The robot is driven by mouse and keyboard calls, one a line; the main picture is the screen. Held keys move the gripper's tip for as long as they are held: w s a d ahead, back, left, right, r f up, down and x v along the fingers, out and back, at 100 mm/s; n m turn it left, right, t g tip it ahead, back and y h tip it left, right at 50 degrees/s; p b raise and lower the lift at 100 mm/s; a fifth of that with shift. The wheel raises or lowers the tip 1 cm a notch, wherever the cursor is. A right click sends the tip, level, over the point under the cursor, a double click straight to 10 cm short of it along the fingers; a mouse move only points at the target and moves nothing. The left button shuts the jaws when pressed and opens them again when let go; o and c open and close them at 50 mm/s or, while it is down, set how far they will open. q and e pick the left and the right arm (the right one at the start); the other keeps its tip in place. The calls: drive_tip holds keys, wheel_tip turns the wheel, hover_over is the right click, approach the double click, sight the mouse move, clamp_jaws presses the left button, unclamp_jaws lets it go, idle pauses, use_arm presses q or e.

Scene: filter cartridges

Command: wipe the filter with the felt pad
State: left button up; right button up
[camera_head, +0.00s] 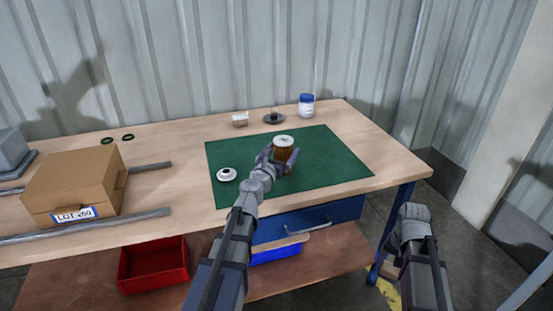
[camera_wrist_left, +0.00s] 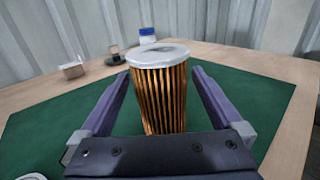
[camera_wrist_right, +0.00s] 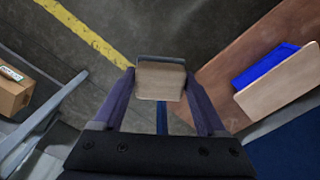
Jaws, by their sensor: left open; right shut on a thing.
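The filter (camera_head: 284,142) is a pleated orange-brown cartridge with a pale end cap, upright on the green mat (camera_head: 335,160). In the left wrist view the filter (camera_wrist_left: 160,95) stands between the spread fingers of my left gripper (camera_head: 277,158). That gripper is open, with a finger on each side and gaps beside the filter. My right gripper (camera_head: 412,215) is off the table's right front corner. In the right wrist view it is shut on the felt pad (camera_wrist_right: 160,80), a small beige-grey block held over the floor. The filter's lower front is hidden by my left gripper's palm in the left wrist view.
A white round cap (camera_head: 227,174) lies on the mat's left part. Behind the mat are a small white box (camera_head: 240,119), a dark dish (camera_head: 273,117) and a blue-lidded jar (camera_head: 306,105). A cardboard box (camera_head: 75,180) and metal rails stand left. A red bin (camera_head: 153,264) sits below.

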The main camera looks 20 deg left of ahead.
use_arm(q)
drive_tip(key=w, duration=0.4)
drive_tip(key=shift+w+d, duration=0.2)
drive_tip(key=shift+w, duration=0.05)
drive_tip(key=c, duration=1.2)
drive_tip(key=o, duration=1.2)
drive_tip(key=shift+s, duration=0.1)
drive_tip(key=s, duration=0.8)
drive_tip(key=s+a, duration=0.1)
drive_tip(key=s, duration=0.3)
drive_tip(key=shift+a, duration=0.1)
drive_tip(key=shift+w, duration=0.1)
